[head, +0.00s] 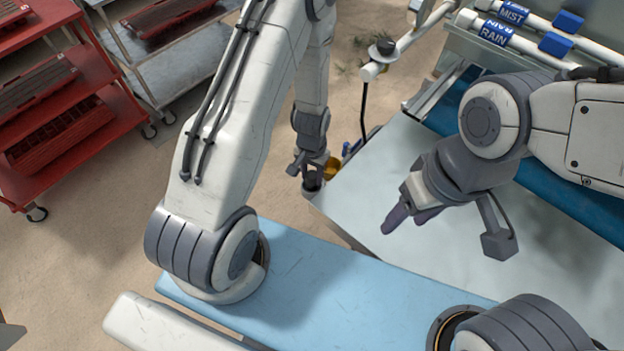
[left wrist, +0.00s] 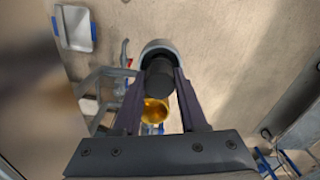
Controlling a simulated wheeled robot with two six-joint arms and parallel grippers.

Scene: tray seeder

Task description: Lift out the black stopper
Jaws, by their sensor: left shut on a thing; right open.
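The black stopper (left wrist: 158,82) is a dark cylinder between the two fingers of my left gripper (left wrist: 160,95) in the left wrist view. A pale rounded rim (left wrist: 157,45) curves around its far end; I cannot tell whether the stopper is still seated in it. In the head view my left gripper (head: 312,176) points down beyond the light table's left corner, shut on the stopper, which is mostly hidden there. My right gripper (head: 402,214) is open and empty above the pale table top, well to the right.
A gold cup-like part (left wrist: 155,110) is close beside the stopper. The pale table (head: 375,180) is clear. Pipes marked RAIN (head: 497,34) and MIST (head: 513,13) lie at the back right. A red rack (head: 60,110) and grey cart (head: 165,55) stand left.

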